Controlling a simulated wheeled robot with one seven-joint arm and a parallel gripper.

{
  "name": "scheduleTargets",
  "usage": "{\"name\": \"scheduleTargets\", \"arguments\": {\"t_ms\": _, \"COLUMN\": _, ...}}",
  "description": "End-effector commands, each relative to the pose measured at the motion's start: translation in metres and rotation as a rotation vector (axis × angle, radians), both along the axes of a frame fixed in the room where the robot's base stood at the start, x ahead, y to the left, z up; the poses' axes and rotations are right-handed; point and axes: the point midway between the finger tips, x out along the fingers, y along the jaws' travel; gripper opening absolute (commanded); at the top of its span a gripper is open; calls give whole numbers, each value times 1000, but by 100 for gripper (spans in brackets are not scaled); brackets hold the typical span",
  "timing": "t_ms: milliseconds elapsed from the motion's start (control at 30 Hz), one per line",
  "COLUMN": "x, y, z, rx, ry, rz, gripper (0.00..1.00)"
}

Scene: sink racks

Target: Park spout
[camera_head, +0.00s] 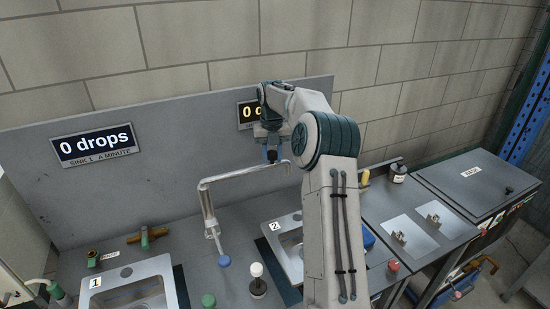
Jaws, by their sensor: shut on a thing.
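The spout (236,174) is a bent metal pipe on an upright tap between the two sinks. Its arm points right, with its far end over the left part of sink 2 (288,262). My gripper (273,160) points down and is shut on the spout near its outer end. The fingertips are small, and my arm hides part of this area. Sink 1 (130,285) is at the lower left, with no spout over it.
A sign (94,145) reads "0 drops"; the sign behind my arm is partly hidden. A bottle (398,173) stands on the right counter.

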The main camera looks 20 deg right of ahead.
Motion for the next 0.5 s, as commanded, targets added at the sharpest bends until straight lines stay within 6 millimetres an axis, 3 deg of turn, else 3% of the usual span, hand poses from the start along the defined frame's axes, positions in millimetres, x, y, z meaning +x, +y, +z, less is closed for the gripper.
{"name": "scheduleTargets", "arguments": {"t_ms": 500, "x": 8, "y": 0, "z": 2, "rx": -1, "ry": -6, "rz": 31, "gripper": 0}}
